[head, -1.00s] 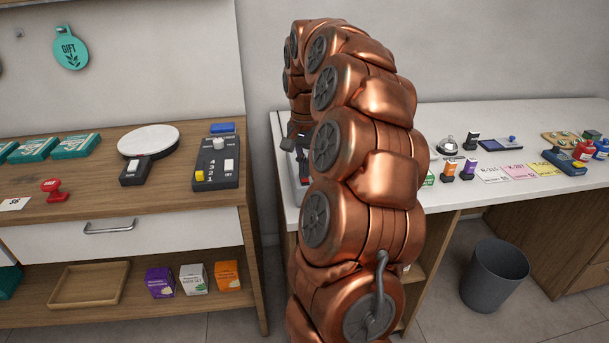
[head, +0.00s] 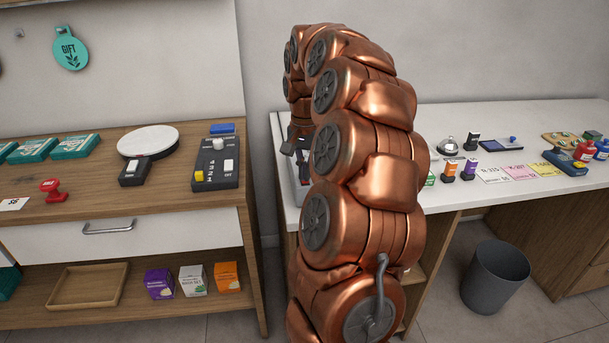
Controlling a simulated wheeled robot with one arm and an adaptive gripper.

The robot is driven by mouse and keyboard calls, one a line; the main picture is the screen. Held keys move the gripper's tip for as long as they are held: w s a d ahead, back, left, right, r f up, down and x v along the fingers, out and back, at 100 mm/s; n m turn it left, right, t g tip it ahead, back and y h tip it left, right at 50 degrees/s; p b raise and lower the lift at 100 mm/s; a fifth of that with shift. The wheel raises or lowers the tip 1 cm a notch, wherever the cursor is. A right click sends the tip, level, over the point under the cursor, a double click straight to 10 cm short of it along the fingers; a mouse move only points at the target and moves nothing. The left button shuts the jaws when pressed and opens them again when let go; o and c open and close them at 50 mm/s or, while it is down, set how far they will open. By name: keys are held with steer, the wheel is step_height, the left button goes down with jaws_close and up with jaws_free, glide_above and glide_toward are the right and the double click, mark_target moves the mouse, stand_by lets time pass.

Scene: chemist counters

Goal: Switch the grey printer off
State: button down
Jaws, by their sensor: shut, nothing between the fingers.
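My gripper (head: 292,148) is at the far end of my copper arm, over the left end of the white counter. It is small in view and partly hidden by my arm; it appears shut, with nothing seen in it. Just below it is a light grey device (head: 303,190) with a dark part, mostly hidden behind my arm. It may be the grey printer; its switch cannot be made out. Whether my gripper touches it cannot be told.
A dark control box (head: 215,165) with a white rocker and a round turntable (head: 148,141) stand on the wooden counter (head: 100,195) at left. The white counter (head: 450,200) holds a bell, stamps and cards at right. A grey bin (head: 495,277) stands on the floor.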

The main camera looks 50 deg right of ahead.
steer(key=shift+r+p, duration=1)
steer(key=shift+r, duration=2.4)
steer(key=shift+a, duration=0.1)
steer(key=s+a+r+n+p, duration=0.1)
steer(key=s+a+n+p, duration=0.2)
steer(key=a, duration=0.8)
steer(key=s+a+n, duration=0.3)
steer(key=a+n, duration=0.2)
steer(key=a, duration=0.6)
steer(key=s+a+f+n+g+p, duration=0.1)
steer(key=s+a+f+n, duration=0.1)
steer(key=s+a, duration=0.3)
steer(key=s+a+f+n+p, duration=0.2)
steer(key=s+a, duration=0.3)
steer(key=s, duration=0.7)
steer(key=shift+s+f+n+g, duration=0.35)
steer(key=shift+f+n+g, duration=0.05)
steer(key=shift+f+n, duration=0.3)
steer(key=shift+w+a, duration=0.1)
